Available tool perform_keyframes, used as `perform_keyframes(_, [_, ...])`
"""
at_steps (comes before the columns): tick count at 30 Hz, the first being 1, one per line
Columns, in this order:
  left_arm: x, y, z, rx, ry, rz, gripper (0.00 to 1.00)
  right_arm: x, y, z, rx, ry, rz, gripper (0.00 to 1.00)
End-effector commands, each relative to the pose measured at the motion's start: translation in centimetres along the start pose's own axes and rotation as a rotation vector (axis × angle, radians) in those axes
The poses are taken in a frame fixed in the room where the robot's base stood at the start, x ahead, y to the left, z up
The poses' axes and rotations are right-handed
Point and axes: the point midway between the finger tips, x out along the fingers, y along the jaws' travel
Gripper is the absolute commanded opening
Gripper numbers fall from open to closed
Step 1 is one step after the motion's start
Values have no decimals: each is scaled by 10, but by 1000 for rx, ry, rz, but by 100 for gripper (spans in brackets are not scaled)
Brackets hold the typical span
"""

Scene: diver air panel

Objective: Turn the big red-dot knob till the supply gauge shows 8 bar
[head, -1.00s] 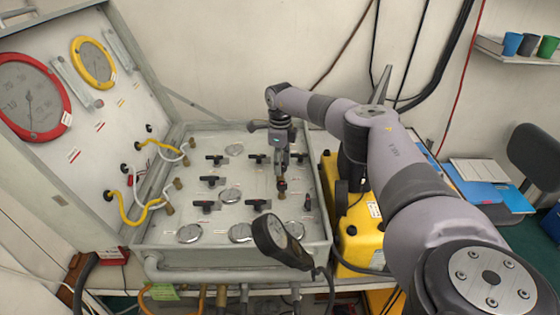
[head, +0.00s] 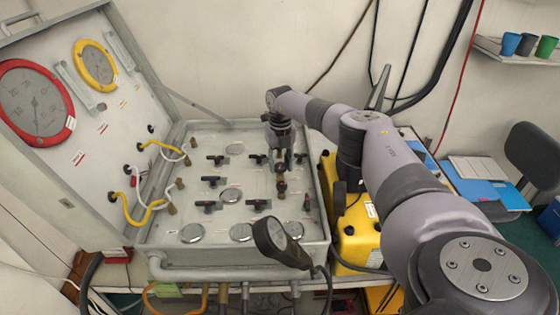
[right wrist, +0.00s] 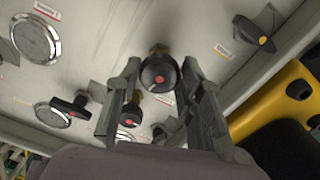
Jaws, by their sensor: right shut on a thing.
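The black knob with a red dot (right wrist: 160,77) stands on a brass stem on the panel. In the right wrist view it sits between the fingertips of my right gripper (right wrist: 161,66), which is shut on it. In the head view my right gripper (head: 281,165) reaches down to the right part of the panel. A large red-rimmed gauge (head: 37,101) and a yellow-rimmed gauge (head: 95,66) sit in the raised lid. Which one is the supply gauge and what it reads are too small to tell. My left gripper is out of view.
Several black T-handles and round silver discs cover the grey panel (head: 165,226) around the knob. A black handheld dial (head: 271,238) leans at its front edge. A yellow case (head: 357,235) stands close on the right. Yellow and white hoses loop at the left.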

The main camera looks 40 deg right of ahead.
Motion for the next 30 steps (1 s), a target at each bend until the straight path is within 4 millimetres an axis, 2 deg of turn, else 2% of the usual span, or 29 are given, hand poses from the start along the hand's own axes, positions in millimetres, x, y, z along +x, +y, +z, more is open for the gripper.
perform_keyframes(18, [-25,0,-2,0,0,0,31,-3,-1,1,585,-6,1,7])
perform_keyframes(30, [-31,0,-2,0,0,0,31,-2,-1,1,965,-8,3,7])
